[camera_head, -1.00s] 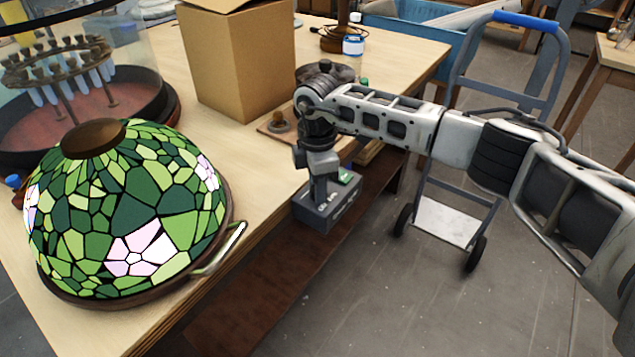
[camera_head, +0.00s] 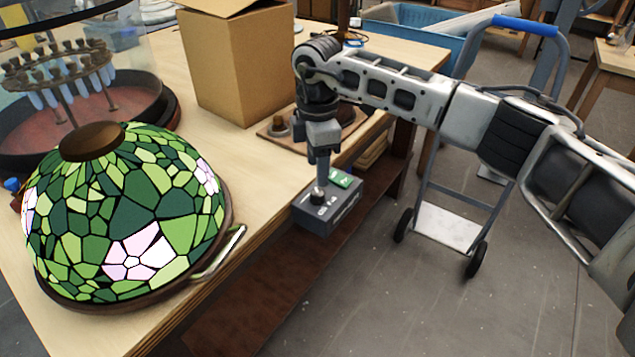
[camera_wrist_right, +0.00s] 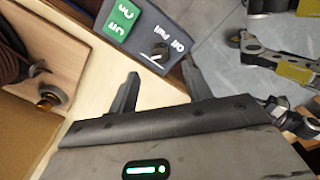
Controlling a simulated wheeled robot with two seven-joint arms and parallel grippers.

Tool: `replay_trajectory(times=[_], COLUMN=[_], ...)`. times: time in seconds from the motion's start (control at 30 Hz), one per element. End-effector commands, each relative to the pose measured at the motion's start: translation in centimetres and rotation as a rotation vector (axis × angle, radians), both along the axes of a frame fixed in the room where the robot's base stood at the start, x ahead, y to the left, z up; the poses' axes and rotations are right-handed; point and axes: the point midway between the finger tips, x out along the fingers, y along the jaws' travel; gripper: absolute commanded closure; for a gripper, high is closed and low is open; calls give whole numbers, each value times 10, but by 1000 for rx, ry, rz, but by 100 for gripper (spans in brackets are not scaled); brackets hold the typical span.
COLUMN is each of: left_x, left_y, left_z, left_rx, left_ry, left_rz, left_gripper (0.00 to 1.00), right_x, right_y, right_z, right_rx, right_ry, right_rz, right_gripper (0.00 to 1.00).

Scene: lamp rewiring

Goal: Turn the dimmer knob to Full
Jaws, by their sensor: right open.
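The grey dimmer box (camera_head: 345,214) sits at the bench's front edge, with a dark round knob (camera_head: 318,196) and a green switch (camera_head: 341,178) on top. My right gripper (camera_head: 321,183) points down just above the knob, open and empty. In the right wrist view the knob (camera_wrist_right: 158,53) lies just beyond the gap between the open fingertips (camera_wrist_right: 160,72), apart from both. White "Off" and "Full" lettering (camera_wrist_right: 172,38) stands beside it. A pale mark shows on the knob, but I cannot tell which label it points to. My left gripper is out of view.
A green stained-glass lampshade (camera_head: 120,215) stands on the wooden bench (camera_head: 250,190) at left. A cardboard box (camera_head: 238,65) and a small wooden board (camera_head: 282,135) are behind the dimmer. A hand truck (camera_head: 447,220) stands on the floor at right.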

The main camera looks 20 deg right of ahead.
Motion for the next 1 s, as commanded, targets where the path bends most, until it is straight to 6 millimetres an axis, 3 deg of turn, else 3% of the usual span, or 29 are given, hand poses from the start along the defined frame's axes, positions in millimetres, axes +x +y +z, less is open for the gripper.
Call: replay_trajectory(times=[0.2, 0.4, 0.6, 1.0], left_x=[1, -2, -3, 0], left_y=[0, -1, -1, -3], left_z=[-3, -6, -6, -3], left_rx=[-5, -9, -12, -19], left_ry=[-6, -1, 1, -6], left_rz=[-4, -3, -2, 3], left_gripper=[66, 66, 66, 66], right_x=[1, 0, 0, 0], right_y=[0, 0, 0, 0], right_z=[53, 84, 95, 95], right_rx=[1, 0, 0, 0], right_ry=[-5, -2, -1, -1], right_rz=[-1, -1, 0, 0], right_gripper=[51, 51, 51, 51])
